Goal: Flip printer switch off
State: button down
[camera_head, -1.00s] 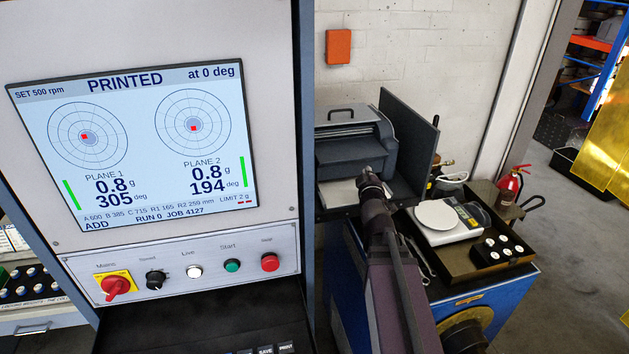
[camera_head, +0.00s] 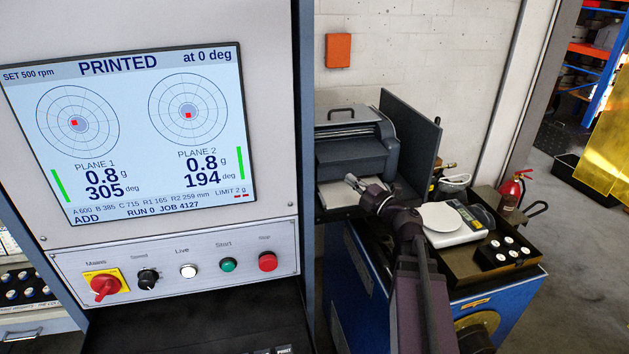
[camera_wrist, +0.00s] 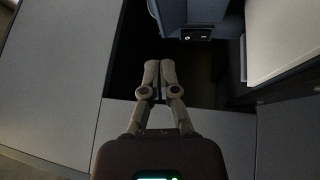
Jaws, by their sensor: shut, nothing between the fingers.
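The printer (camera_head: 352,148) is a dark grey machine with a handle on top, standing on the blue cabinet at the back, against the white wall. Paper lies at its front. In the wrist view, a small black switch with a white mark (camera_wrist: 197,34) sits on a grey body, up and to the right of my fingertips. I cannot tell which way it is set. The switch cannot be made out in the head view. In the wrist view my gripper (camera_wrist: 161,64) is shut and empty, apart from the switch.
A dark upright panel (camera_head: 411,130) stands right of the printer. A white scale (camera_head: 452,226) and a block of white-topped pieces (camera_head: 506,252) sit in a tray at the right. The balancing machine's console (camera_head: 190,255) fills the left. A dark gap surrounds my fingertips in the wrist view.

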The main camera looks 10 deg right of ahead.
jog(key=shift+s+a+f+n+g+y+b, duration=0.15)
jog(key=shift+s+a+f+n+g+y, duration=0.1)
jog(key=shift+s+f+n+g+y, duration=0.45)
jog(key=shift+s+a+f+n+g+y+b, duration=0.25)
jog(key=shift+s+f+n+g+y, duration=0.2)
jog(key=shift+n+g, duration=0.35)
jog(key=shift+s+a+f+n+g+y+b, duration=0.1)
jog(key=shift+s+a+f+n+g+y, duration=0.15)
jog(key=shift+s+f+n+g+y, duration=0.45)
jog(key=shift+w+r, duration=0.2)
jog(key=shift+w, duration=0.1)
jog(key=p+x, duration=0.1)
jog(key=x, duration=0.9)
jog(key=shift+d, duration=0.1)
jog(key=shift+w+r, duration=0.2)
jog(key=shift+w, duration=1.75)
jog(key=shift+r, duration=0.1)
